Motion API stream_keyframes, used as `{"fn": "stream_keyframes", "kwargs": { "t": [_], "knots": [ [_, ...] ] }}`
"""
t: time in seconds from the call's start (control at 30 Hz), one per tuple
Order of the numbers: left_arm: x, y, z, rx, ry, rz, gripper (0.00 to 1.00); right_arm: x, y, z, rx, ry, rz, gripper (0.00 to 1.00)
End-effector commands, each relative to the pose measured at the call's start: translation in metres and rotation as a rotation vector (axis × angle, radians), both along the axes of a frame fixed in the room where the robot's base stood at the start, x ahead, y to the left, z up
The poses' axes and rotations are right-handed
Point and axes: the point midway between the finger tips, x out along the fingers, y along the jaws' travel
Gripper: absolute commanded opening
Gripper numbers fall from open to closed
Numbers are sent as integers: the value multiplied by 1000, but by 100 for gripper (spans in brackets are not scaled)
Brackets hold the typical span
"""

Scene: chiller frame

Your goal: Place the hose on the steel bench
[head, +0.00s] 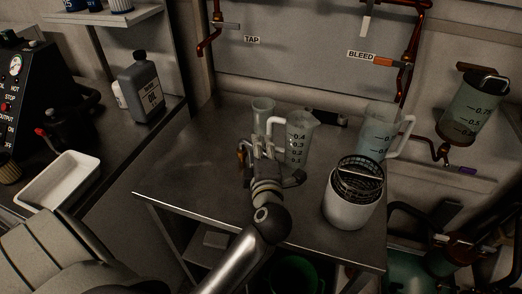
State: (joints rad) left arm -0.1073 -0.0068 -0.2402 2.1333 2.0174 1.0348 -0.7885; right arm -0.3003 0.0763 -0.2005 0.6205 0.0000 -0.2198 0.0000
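The steel bench (190,165) fills the middle of the head view, with its left part bare. I cannot pick out the hose for certain; dark tube-like shapes show at the lower right.
A white pot with a black mesh basket (350,206) and a larger jug (376,132) stand on the bench's right side. A dark item (326,118) lies at the back. A white tray (60,180) and grey bottle (142,88) are on the left counter.

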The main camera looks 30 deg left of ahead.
Motion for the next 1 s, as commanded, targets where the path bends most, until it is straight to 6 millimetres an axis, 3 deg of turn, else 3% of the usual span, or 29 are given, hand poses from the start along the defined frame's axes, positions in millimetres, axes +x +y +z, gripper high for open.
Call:
{"fn": "stream_keyframes", "kwargs": {
  "t": [0.53, 0.7, 1.0],
  "knots": [
    [-81, -63, 11, -4, 5, -2, 36, 1, -2, -7, -2, 0, 1, 0],
    [-92, -70, 14, -2, 3, 1, 36, 1, -3, -7, -4, -1, 2, 0],
    [-93, -71, 15, -2, 2, 0, 36, 1, -5, -7, -5, 0, 2, 0]
  ]
}}
